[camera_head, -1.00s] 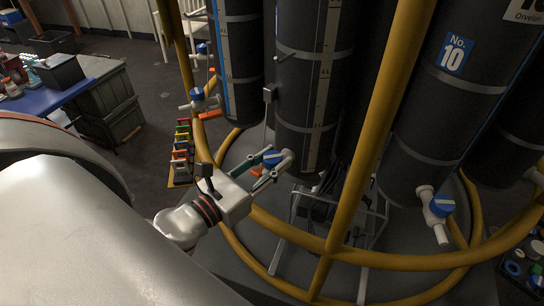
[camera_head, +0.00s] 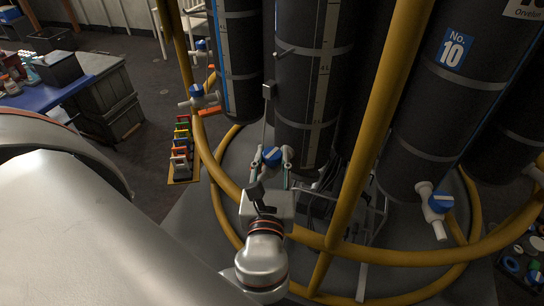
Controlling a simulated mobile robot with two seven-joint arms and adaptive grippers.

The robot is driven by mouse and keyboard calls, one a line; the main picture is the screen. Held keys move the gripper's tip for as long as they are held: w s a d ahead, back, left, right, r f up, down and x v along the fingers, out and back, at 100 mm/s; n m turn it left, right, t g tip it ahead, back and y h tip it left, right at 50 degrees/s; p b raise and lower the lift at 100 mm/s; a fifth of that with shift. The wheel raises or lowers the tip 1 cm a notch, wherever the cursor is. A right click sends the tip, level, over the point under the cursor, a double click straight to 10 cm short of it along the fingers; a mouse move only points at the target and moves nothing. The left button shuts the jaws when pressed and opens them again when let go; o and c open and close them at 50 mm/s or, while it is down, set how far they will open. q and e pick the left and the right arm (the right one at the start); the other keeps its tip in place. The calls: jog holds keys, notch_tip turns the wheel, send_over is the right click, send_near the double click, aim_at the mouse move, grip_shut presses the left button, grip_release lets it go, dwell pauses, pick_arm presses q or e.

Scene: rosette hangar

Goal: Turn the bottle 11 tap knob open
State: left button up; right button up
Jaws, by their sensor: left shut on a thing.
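A tall black bottle (camera_head: 299,85) with a clear level strip stands in the middle; its number does not show. A blue tap knob (camera_head: 271,153) is at its lower front. My left gripper (camera_head: 272,160) reaches in from below, one finger on each side of this knob, and is shut on it. The fingers hide part of the tap. My right gripper is not in view.
A yellow tube frame (camera_head: 375,130) crosses in front of the bottles, with a low ring around the base. Bottle No. 10 (camera_head: 440,110) with its blue-knobbed tap (camera_head: 441,202) stands right. Another blue-knobbed tap (camera_head: 197,92) is left. A blue table (camera_head: 55,95) is far left.

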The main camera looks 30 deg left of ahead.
pick_arm(q)
jog(key=shift+o, duration=0.2)
jog(key=shift+n+g+y, duration=0.3)
jog(key=shift+y, duration=0.1)
jog(key=o, duration=1.1)
jog(key=v, duration=1.2)
jog(key=shift+a, duration=0.1)
